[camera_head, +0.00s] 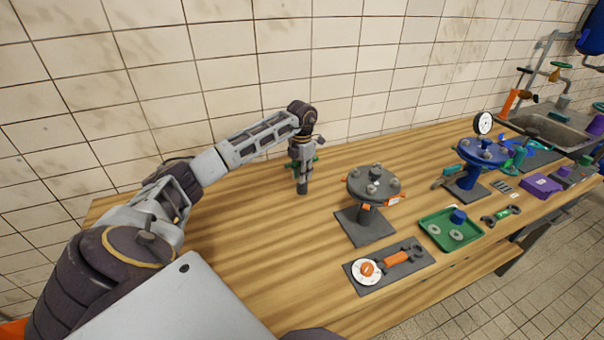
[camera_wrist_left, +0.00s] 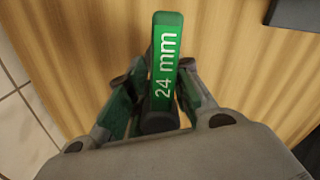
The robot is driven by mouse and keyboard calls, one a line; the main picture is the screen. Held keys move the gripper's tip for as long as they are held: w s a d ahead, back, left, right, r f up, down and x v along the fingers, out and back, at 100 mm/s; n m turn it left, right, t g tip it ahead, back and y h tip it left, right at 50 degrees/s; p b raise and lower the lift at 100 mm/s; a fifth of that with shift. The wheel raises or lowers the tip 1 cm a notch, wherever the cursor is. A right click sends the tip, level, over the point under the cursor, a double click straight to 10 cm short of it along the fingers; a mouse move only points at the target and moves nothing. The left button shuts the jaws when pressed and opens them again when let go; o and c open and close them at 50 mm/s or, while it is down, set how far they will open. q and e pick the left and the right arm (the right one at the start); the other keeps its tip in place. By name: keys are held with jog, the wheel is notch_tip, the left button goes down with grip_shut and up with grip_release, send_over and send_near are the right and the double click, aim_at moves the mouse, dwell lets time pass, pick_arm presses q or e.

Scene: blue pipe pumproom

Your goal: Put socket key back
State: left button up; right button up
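The socket key (camera_head: 302,187) is a dark upright shaft under my left gripper, with green showing on both sides of the fingers. My left gripper (camera_head: 303,160) points down over the back left of the wooden bench and is shut on the key. In the left wrist view the key's green handle (camera_wrist_left: 166,65), marked "24 mm", lies between the fingers of the left gripper (camera_wrist_left: 155,105). The key's lower end is close to the bench top; I cannot tell whether it touches. My right gripper is not in view.
A grey flanged fitting (camera_head: 374,186) stands right of the key. In front are a dark mat (camera_head: 407,272) with an orange tool and a green tray (camera_head: 436,244). A blue flanged fitting (camera_head: 483,152) with a gauge stands farther right. The bench's left part is bare.

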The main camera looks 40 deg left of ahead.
pick_arm(q)
jog(key=shift+o, duration=0.7)
jog(key=shift+r, duration=0.4)
notch_tip(320, 180, up, 10)
jog(key=shift+f, duration=0.2)
jog(key=shift+r, duration=0.95)
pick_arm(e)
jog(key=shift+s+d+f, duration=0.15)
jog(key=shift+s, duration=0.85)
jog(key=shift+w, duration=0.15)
